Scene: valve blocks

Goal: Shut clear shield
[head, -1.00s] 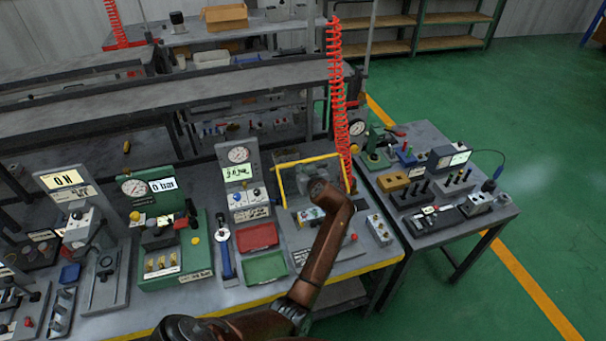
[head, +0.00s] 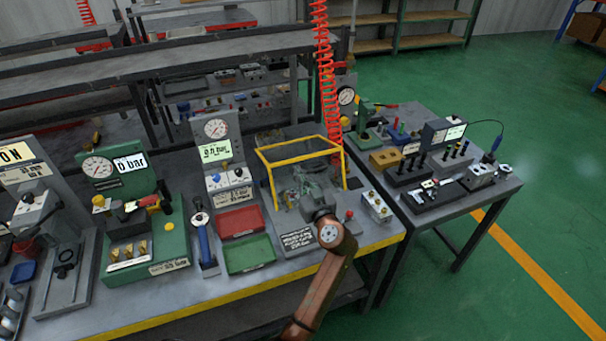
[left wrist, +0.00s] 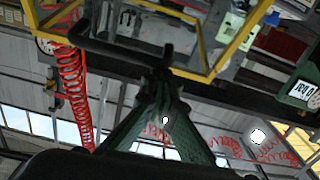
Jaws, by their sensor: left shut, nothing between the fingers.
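The clear shield (head: 306,145) is a see-through guard with a yellow frame on the bench, with a top frame and two front legs showing. I cannot tell from its tilt whether it is fully down. My left gripper (head: 309,188) is at the shield's front, below the top frame; its fingers are partly lost against the fixture behind. In the left wrist view the yellow frame (left wrist: 208,72) crosses the top, and the shut, empty green-grey fingers (left wrist: 164,80) end close to a dark bar (left wrist: 115,52). Contact is not clear. My right gripper is not in view.
Red (head: 240,221) and green (head: 249,254) trays lie left of the shield. A gauge stand (head: 217,150) stands behind them. A small switch block (head: 376,207) sits to the right. A red coiled hose (head: 327,90) hangs behind the shield.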

